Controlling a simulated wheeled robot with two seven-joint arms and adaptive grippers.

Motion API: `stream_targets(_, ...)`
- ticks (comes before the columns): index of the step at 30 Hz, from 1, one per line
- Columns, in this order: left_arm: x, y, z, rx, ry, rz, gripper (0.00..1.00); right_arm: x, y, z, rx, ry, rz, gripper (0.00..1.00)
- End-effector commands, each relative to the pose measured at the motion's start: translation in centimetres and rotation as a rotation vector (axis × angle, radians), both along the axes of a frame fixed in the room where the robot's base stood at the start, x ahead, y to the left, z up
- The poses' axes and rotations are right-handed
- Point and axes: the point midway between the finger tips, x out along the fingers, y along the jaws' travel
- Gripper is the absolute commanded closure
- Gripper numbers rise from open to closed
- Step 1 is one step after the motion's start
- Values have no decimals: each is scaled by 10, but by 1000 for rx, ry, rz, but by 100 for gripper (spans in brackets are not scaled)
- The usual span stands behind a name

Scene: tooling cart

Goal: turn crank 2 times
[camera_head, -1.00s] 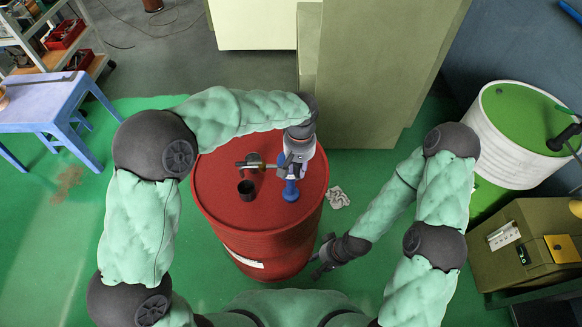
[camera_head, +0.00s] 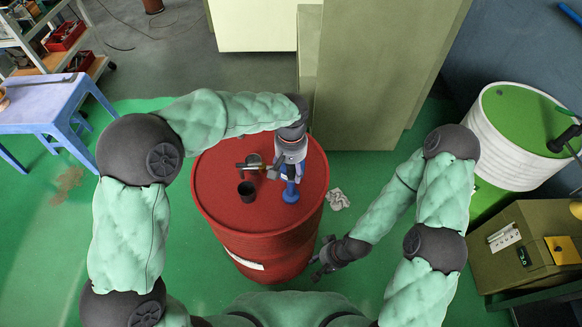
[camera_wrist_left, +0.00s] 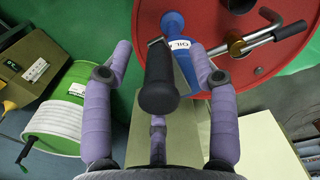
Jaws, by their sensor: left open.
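The crank stands on top of a red drum (camera_head: 225,215). Its metal bar and brass-coloured hub (camera_wrist_left: 236,45) show in the left wrist view, and part of it shows in the head view (camera_head: 253,162). My left gripper (camera_wrist_left: 159,74) is open, its purple fingers spread on either side of a black grip (camera_wrist_left: 158,95). The grip looks like the crank's handle, but its join to the bar is hidden. In the head view my left gripper (camera_head: 287,168) is over the drum's right half. My right gripper (camera_head: 323,260) hangs beside the drum's lower right; its finger state is unclear.
A blue container (camera_wrist_left: 178,45) with an oil label stands close behind the black grip. A dark cup (camera_head: 246,190) is on the drum's left half. A crumpled cloth (camera_head: 338,199) lies on the floor right of the drum. A tall olive cabinet (camera_head: 365,70) stands behind.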

Motion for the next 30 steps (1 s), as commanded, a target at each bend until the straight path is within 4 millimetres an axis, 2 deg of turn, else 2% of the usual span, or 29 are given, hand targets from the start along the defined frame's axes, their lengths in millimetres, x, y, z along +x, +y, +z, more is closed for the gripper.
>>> stream_targets(8, -1, 0, 8, 1, 2, -1, 41, 0, 0, 7, 0, 0, 0, 61)
stream_targets(30, -1, 0, 72, 1, 3, -1, 41, 0, 0, 48, 0, 0, 0, 61)
